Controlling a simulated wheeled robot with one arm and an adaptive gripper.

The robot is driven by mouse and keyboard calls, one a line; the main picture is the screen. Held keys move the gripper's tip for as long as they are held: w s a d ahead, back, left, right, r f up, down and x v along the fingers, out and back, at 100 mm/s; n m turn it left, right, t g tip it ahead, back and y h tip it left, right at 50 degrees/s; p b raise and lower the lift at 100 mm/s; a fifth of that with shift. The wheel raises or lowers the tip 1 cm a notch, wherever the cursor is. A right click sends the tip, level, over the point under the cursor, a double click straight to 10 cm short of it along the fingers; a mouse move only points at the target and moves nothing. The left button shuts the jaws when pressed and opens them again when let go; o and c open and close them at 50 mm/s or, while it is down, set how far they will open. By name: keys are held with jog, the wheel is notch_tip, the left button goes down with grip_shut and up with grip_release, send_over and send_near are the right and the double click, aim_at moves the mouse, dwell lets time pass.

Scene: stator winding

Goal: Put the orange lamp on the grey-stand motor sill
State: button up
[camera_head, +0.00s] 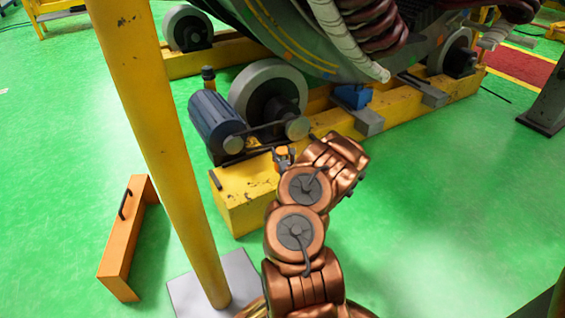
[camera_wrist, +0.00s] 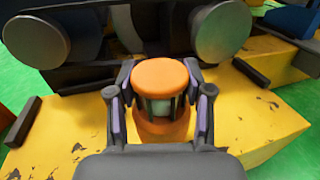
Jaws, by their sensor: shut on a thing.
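The orange lamp (camera_wrist: 163,90) has a round orange cap, a pale middle behind dark bars and an orange base. It stands upright between the two fingers of my gripper (camera_wrist: 160,108), which is shut on it. In the head view the lamp (camera_head: 285,154) shows small at the end of my copper arm. It is over the front end of the yellow sill (camera_head: 240,198), which bears the blue motor (camera_head: 213,122). The sill also fills the lower wrist view (camera_wrist: 250,118). I cannot tell whether the lamp's base touches it.
A yellow post (camera_head: 160,120) on a grey plate (camera_head: 190,290) rises at left.

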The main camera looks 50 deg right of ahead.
aim_at(283, 159)
jog(key=shift+w+d, duration=0.1)
jog(key=shift+d, duration=0.15)
jog(key=shift+f+b, duration=1.25)
jog(key=shift+f, duration=0.5)
jog(key=shift+f, duration=0.1)
jog(key=o, duration=1.3)
jog(key=shift+s+a+r+p, duration=0.15)
jog(key=shift+s+r+p, duration=0.05)
jog(key=shift+s+p, duration=0.15)
jog(key=p+v, duration=0.5)
jog(key=v, duration=0.6)
jog(key=shift+s+f, duration=0.1)
jog(key=shift+f, duration=0.05)
